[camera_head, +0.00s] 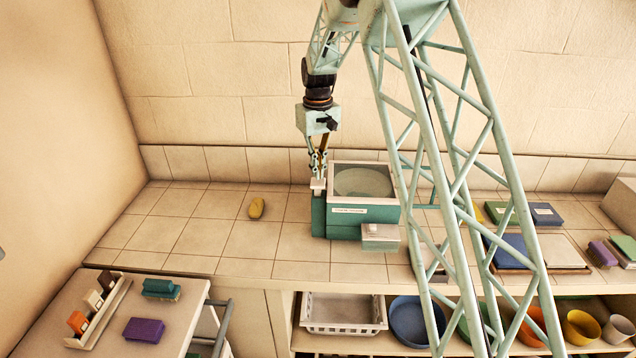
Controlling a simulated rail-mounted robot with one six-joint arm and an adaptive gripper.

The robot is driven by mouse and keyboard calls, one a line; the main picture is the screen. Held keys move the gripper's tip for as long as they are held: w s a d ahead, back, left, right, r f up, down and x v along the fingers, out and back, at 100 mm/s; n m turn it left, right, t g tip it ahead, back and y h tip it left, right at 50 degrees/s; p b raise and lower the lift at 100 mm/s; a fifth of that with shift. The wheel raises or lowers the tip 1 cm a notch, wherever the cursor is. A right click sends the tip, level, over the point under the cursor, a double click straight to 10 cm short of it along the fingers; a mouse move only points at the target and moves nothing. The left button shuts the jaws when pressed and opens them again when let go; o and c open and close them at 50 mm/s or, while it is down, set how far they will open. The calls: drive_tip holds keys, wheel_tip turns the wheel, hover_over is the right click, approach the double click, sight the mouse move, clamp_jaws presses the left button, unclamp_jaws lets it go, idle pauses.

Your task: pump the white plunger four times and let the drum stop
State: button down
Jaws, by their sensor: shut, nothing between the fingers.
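A teal washing device (345,228) with a pale rim stands on the tiled counter. The round drum (364,182) shows in its open top; I cannot tell whether it is turning. The white plunger (317,185) sits at the device's left side, on a narrow teal column. My gripper (318,172) points down right over the plunger, fingers shut and empty. Its fingertips are at or just above the plunger's top; I cannot tell whether they touch. A small pale box (380,237) sits at the device's front right corner.
My arm's lattice crosses the right side. Behind it are coloured blocks and a tray (560,255). A white basket (343,312) and several bowls stand on the shelf below.

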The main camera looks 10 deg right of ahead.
sight(318, 182)
drive_tip(key=shift+f, duration=0.3)
drive_tip(key=shift+f+b, duration=1.1)
drive_tip(key=shift+f, duration=1.05)
drive_tip(key=shift+r, duration=0.15)
drive_tip(key=shift+r+p, duration=1.1)
drive_tip(key=shift+r, duration=1.4)
drive_tip(key=shift+r+p, duration=1.4)
drive_tip(key=shift+r, duration=1.45)
